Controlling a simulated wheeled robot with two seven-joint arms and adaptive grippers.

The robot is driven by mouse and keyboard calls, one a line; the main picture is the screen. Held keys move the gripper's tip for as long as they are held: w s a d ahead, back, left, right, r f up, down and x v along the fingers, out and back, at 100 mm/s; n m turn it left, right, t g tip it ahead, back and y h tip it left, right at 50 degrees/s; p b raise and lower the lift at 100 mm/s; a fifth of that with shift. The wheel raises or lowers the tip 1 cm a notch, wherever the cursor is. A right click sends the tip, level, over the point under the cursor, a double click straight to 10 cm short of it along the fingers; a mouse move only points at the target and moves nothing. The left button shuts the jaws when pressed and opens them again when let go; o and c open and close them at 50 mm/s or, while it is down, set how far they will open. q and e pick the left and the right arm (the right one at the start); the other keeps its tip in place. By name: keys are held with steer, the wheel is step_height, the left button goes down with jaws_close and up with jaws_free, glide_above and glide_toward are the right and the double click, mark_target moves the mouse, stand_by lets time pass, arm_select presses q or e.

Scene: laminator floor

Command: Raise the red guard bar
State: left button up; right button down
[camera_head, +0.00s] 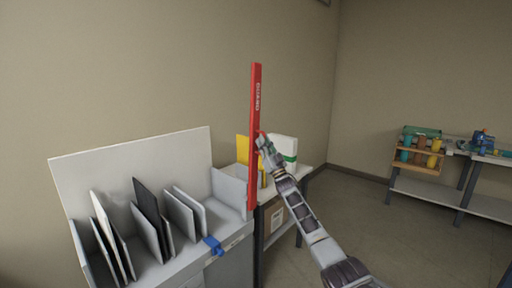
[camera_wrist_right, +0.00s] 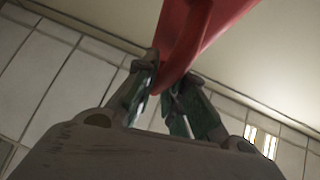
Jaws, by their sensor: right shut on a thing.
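The red guard bar (camera_head: 255,95) stands almost upright in the head view, with "GUARD" lettered on it. Its lower end is by the right end of the grey cabinet (camera_head: 228,262). My right gripper (camera_head: 263,141) is at the bar's right side, around the middle of its length. In the right wrist view the gripper (camera_wrist_right: 168,92) is shut on a curved red part of the bar (camera_wrist_right: 197,38), between its two green-padded fingers. My left gripper is out of view.
Upright dividers and dark panels (camera_head: 147,215) stand on the cabinet, with a blue piece (camera_head: 213,245) at its front edge. Behind the bar is a side table with a white and green box (camera_head: 284,148). A workbench (camera_head: 481,157) with colored bins stands far right. Open floor lies between.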

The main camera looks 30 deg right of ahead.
steer(key=shift+w+d+m+h, duration=0.2)
steer(key=shift+d+m+h, duration=0.6)
steer(key=shift+d+h, duration=0.1)
steer(key=c, duration=1.8)
jaws_free()
steer(key=shift+o, duration=0.2)
steer(key=shift+w+d+f, duration=0.1)
steer(key=v, duration=1.2)
